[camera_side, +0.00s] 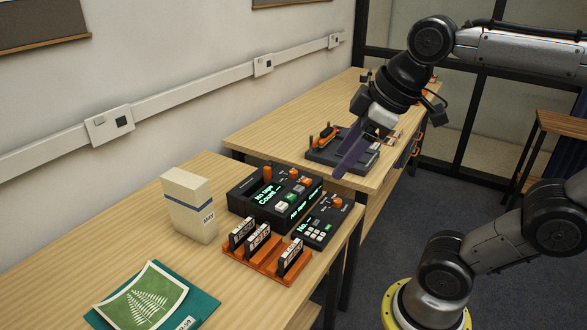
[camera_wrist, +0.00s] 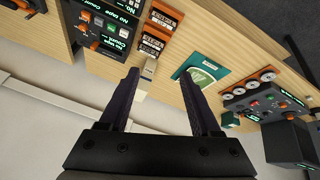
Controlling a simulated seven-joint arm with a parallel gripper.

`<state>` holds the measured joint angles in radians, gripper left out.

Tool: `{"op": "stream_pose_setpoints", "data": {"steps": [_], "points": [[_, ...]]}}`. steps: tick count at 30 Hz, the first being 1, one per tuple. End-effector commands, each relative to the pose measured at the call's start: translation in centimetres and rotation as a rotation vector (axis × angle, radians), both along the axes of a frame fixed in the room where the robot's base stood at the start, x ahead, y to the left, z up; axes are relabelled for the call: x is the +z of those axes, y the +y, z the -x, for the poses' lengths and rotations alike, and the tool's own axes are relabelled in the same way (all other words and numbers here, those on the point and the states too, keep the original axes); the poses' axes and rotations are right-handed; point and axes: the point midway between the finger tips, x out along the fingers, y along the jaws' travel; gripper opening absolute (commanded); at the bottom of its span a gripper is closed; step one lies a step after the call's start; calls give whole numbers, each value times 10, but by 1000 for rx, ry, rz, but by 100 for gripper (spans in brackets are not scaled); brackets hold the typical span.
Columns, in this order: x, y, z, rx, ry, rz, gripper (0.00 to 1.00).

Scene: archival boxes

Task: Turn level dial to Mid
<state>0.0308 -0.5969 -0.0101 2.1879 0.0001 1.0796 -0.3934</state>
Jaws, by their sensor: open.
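A dark console (camera_side: 258,207) with orange knobs and lit green text stands on the near table. A smaller dark unit (camera_side: 318,228) beside it has an orange knob (camera_side: 337,202) and white keys. The labels are too small to tell which knob is the level dial. My gripper (camera_side: 343,172) is in the air near the far table's front edge, behind the console and apart from it. In the wrist view its two dark fingers (camera_wrist: 160,76) are spread with nothing between them. Units with orange knobs (camera_wrist: 85,17) show at the upper left there.
An orange rack (camera_side: 250,262) with several labelled tapes stands before the units. A cream box (camera_side: 188,205) stands left, and a fern card (camera_side: 145,297) lies on a teal folder. A dark tray (camera_side: 325,156) with orange parts lies on the far table. Bare wood surrounds the box.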

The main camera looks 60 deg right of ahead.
Motion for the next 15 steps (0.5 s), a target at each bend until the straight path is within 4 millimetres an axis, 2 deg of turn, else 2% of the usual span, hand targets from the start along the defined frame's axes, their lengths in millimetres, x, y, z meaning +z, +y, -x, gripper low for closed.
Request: {"op": "stream_pose_setpoints", "data": {"steps": [1, 3, 7, 11, 15], "points": [[13, -5, -17, 21, 14, 20, 64], [27, -12, -38, 54, 35, 48, 64], [47, -31, -84, 105, 84, 89, 64], [54, -57, -130, 140, 139, 116, 64], [47, -92, -178, 163, 200, 129, 64]]}}
